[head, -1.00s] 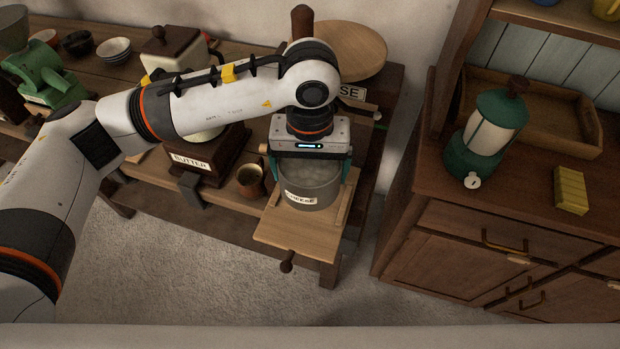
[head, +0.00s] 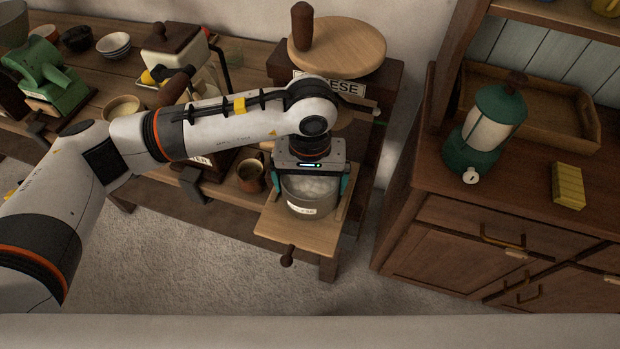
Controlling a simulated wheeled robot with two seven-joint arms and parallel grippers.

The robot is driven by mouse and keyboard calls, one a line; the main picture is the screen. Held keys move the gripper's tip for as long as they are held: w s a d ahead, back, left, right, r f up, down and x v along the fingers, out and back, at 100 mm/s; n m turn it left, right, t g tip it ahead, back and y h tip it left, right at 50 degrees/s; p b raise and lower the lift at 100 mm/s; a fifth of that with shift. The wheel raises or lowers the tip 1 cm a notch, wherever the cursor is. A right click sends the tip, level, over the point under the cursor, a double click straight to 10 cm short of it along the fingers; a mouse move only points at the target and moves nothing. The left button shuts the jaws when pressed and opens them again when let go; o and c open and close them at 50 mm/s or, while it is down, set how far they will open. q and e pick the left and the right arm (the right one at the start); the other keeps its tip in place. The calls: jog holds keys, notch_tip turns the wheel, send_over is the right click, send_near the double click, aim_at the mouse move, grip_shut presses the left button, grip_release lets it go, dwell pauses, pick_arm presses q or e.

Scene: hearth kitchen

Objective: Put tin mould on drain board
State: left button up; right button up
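The tin mould (head: 318,207) is a grey, round, open-topped tin with white lumps inside and a pale label on its front. It is upright over the drain board (head: 290,235), a light wooden board at the front of the bench, and appears to rest on it. My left gripper (head: 311,182) points down over the mould. Its teal fingers are on the left and right sides of the tin and look shut on it. The finger tips' contact is partly hidden. My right gripper is not in view.
A dark peg (head: 287,256) hangs at the board's front edge. A brass mug (head: 250,176) stands close left of the board. Behind my arm is a cheese box (head: 385,75) with a round wooden lid (head: 345,45). A green lantern (head: 485,135) stands on the right cabinet.

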aim_at(310, 195)
pick_arm(q)
jog(key=shift+r, duration=0.15)
notch_tip(310, 195, up, 12)
jog(key=b, duration=0.2)
jog(key=shift+b, duration=0.4)
dwell(0.4)
